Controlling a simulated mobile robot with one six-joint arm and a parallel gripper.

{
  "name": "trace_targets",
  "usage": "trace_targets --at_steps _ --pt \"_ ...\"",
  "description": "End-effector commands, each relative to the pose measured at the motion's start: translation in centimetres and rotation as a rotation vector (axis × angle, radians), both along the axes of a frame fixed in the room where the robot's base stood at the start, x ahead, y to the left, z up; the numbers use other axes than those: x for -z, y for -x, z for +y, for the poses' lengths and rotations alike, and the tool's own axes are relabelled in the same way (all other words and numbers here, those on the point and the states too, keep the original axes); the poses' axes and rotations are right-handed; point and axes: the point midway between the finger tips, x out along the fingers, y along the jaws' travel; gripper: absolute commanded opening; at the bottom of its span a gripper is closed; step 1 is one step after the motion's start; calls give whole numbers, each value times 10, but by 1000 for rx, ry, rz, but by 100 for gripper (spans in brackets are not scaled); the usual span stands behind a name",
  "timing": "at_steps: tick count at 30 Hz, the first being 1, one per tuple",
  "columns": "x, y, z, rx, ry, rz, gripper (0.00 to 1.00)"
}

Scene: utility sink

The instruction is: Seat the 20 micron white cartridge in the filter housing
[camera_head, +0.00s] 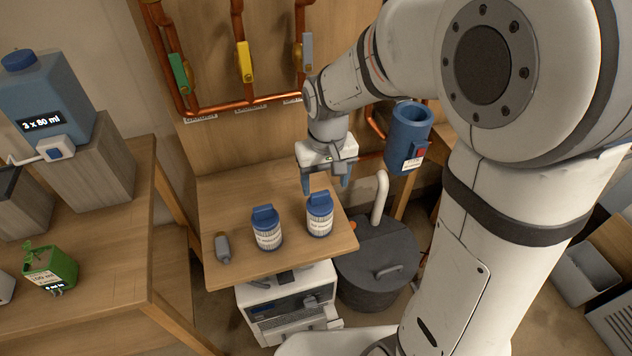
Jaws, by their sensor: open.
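Two white cartridges with blue caps and printed labels stand upright on a wooden shelf: the left cartridge (268,236) and the right cartridge (320,222). Their label print is too small to read, so I cannot tell which is the 20 micron one. My gripper (326,183) points down, open and empty, with its fingertips just above and behind the right cartridge in the picture. I cannot tell whether it touches the cap. The blue cylinder (406,138), apparently the filter housing, hangs right of my gripper, with an open top, a white label and a red part.
A small grey item (222,248) lies at the shelf's left. Copper pipes (262,100) with green, yellow and grey valve handles run behind. A dark lidded drum (378,262) with a pale pipe stands right of the shelf. A left bench (112,238) holds a blue tank and green container.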

Motion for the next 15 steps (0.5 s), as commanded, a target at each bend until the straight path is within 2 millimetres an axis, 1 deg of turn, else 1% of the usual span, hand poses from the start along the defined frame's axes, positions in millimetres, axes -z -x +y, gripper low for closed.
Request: trace_targets --at_steps 1,5,8,15 --pt "-14 -2 3 -6 1 3 65" --pt "-19 -4 8 -16 2 6 65" --pt "-12 -4 10 -20 2 8 65" --pt "15 -3 12 -28 2 9 65"
